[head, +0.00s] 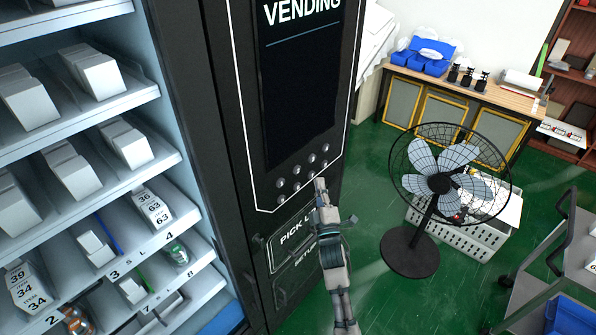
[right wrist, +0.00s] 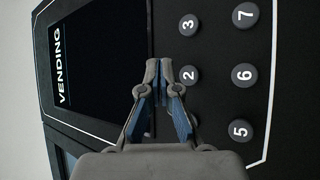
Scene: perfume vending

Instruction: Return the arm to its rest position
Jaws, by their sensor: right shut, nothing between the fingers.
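My right arm reaches up from the bottom middle of the head view. Its gripper (head: 320,186) is in front of the vending machine's button panel (head: 268,194). In the right wrist view the right gripper (right wrist: 159,64) is shut and empty, with its fingertips close together beside the "2" button (right wrist: 189,76). I cannot tell whether the tips touch the panel. The "3" button (right wrist: 188,25) and the "6" button (right wrist: 242,76) show clear of the fingers. My left gripper is not in view.
The open shelves (head: 95,190) with white boxes stand at the left. A black fan (head: 438,185) stands to the right, by a white crate (head: 478,238). A grey cart (head: 540,270) is at the lower right.

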